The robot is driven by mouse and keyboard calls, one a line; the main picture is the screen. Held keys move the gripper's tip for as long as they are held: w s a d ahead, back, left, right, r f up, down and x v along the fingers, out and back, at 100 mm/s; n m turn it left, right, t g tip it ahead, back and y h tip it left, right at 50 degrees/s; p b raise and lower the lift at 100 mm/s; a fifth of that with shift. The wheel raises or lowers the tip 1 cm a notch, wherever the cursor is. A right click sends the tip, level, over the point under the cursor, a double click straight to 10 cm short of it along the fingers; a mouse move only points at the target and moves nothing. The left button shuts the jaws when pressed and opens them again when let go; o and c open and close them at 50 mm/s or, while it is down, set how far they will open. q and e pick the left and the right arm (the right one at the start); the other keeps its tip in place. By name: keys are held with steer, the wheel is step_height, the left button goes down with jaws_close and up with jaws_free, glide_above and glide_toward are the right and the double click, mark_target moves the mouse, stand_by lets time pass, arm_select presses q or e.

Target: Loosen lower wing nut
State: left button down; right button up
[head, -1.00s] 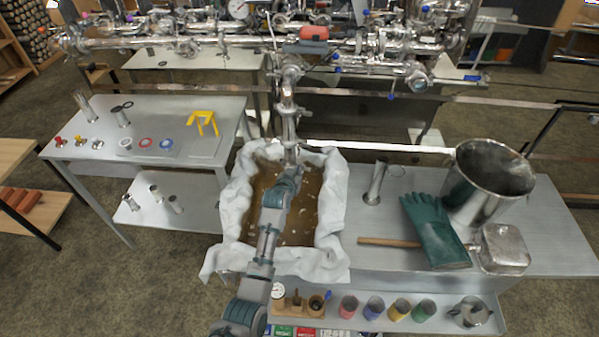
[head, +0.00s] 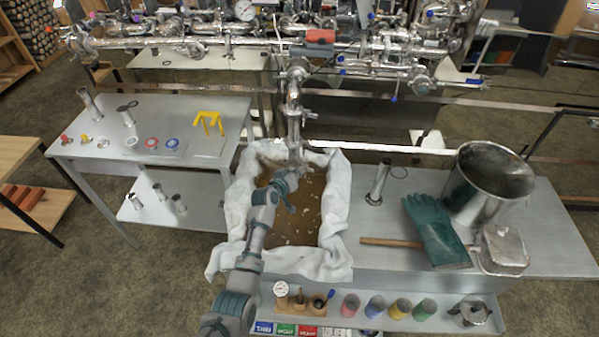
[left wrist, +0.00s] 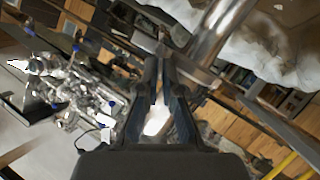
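A shiny vertical pipe (head: 293,100) with clamps comes down from the pipework over the cloth-lined trough. Small fittings stick out from its lower part (head: 303,115); I cannot make out which is the lower wing nut. My left gripper (head: 294,172) is just below the pipe's lower end, over the trough; I cannot tell whether it touches the pipe. In the left wrist view, its two dark fingers (left wrist: 160,68) have a narrow gap between them, with no clearly held thing. A shiny tube (left wrist: 213,32) lies beyond the fingertips. My right gripper is out of view.
The trough's white cloth (head: 338,205) surrounds brown liquid (head: 305,225). A steel pot (head: 488,185), green gloves (head: 437,232) and a mallet (head: 500,250) are on the right table. A side table (head: 185,110) with small parts stands left. A horizontal rail (head: 400,150) crosses behind the trough.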

arm_select(q)
steer(key=shift+f+n+h, duration=0.3)
steer(key=shift+f+n, duration=0.15)
steer(key=shift+n, duration=0.15)
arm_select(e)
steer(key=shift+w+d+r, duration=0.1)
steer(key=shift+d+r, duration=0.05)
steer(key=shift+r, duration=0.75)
arm_select(q)
steer(key=shift+a, duration=0.1)
steer(key=c, duration=1.4)
jaws_free()
steer(key=shift+c, duration=0.2)
steer(key=shift+o, duration=0.5)
steer(key=shift+r, duration=0.1)
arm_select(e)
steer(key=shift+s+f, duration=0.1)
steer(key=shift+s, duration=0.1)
arm_select(q)
steer(key=shift+r, duration=0.1)
steer(key=v, duration=0.7)
steer(key=shift+s+a, duration=0.15)
steer(key=shift+s, duration=0.2)
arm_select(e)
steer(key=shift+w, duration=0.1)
